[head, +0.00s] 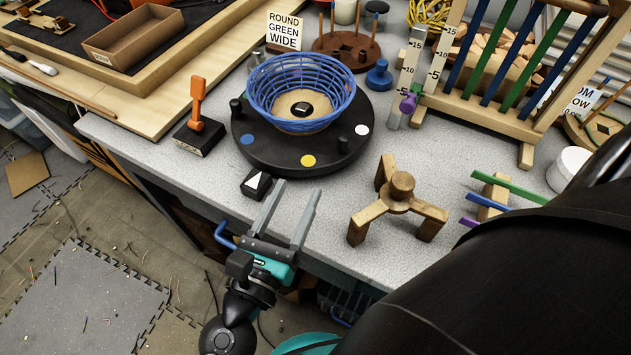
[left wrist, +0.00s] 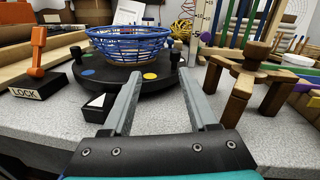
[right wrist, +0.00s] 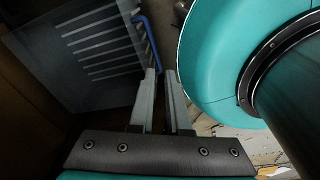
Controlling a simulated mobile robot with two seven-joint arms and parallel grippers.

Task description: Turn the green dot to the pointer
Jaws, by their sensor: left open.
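A round black turntable (head: 270,158) stands on the bench with a blue wire basket (head: 300,95) on it. Its rim shows a blue dot (head: 247,140), a yellow dot (head: 308,160) and a white dot (head: 362,130). Black pegs (head: 343,145) stand up from the rim. The pointer, a black block with a white triangle (head: 256,184), sits at the turntable's near left. My left gripper (head: 294,190) is open and empty, just right of the pointer, short of the turntable. My right gripper (right wrist: 160,73) is slightly open and empty, away from the turntable.
An orange lever (head: 197,100) on a black LOCK block (head: 199,136) stands left of the turntable. A three-legged wooden stand (head: 400,200) is to the right. A wooden rack (head: 490,110) and a ROUND GREEN WIDE card (head: 285,30) are behind. My arm covers the lower right.

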